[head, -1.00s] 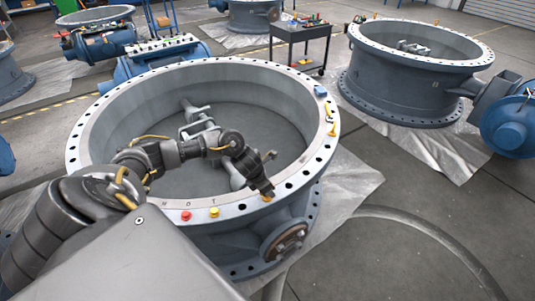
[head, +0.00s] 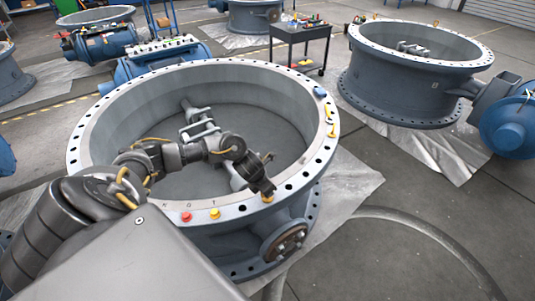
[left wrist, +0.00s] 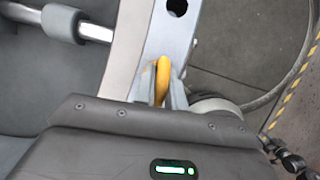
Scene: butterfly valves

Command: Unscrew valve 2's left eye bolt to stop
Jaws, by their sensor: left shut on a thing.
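The near butterfly valve (head: 110,108) is a large grey open ring with a flat, drilled flange, and it fills the middle of the head view. My left gripper (head: 267,196) reaches across its bore to the front right part of the flange. In the left wrist view, the left gripper (left wrist: 164,95) is shut on a yellow eye bolt (left wrist: 163,72) at the flange (left wrist: 175,40). The bolt's lower part is hidden between the fingers. More yellow bolts stand on the flange's right side (head: 330,130). My right gripper is not in view.
A red button-like piece (head: 186,217) and a yellow one (head: 214,213) sit on the near flange. A blue piece (head: 320,92) lies at its right rim. Another valve (head: 405,85) stands to the right, and a tool cart (head: 301,38) stands behind.

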